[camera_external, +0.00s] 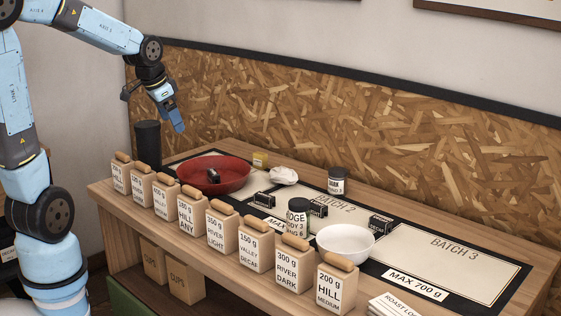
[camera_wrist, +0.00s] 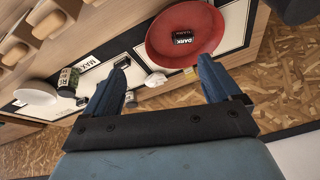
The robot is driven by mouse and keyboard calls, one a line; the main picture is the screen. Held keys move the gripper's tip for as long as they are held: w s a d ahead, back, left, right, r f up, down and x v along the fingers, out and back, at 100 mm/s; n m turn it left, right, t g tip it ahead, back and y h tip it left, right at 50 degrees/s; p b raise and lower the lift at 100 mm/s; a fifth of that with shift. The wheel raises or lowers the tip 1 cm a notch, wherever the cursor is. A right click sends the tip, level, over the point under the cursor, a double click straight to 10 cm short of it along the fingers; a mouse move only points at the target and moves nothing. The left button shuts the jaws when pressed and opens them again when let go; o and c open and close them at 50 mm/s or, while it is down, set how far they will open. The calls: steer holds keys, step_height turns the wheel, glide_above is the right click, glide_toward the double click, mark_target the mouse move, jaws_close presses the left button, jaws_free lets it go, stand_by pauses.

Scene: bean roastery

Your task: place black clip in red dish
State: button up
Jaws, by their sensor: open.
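The red dish (camera_external: 241,181) stands on the left part of the bench, and it shows at the top of the wrist view (camera_wrist: 160,48). A small black labelled piece (camera_wrist: 182,37), which looks like a black clip, lies inside the dish; its label reads DARK. It shows as a dark shape (camera_external: 212,175) in the external view. Similar black clips stand on the bench by the middle (camera_external: 264,200), by the jar (camera_external: 318,208) and by the bowl (camera_external: 380,223). My gripper (camera_external: 178,122) is open and empty, raised above and behind the dish. Its fingers (camera_wrist: 160,85) are apart.
A row of labelled bags (camera_external: 220,230) lines the front edge. A dark cylinder (camera_external: 147,145) stands at left. The right mat is mostly clear.

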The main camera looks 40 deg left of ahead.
steer(key=s+d+r+n, duration=0.1)
steer(key=s+r, duration=0.1)
steer(key=s, duration=0.7)
steer(key=s+d+r+n+t, duration=0.1)
steer(key=s+r+n, duration=0.1)
steer(key=s, duration=0.8)
steer(key=shift+r, duration=0.65)
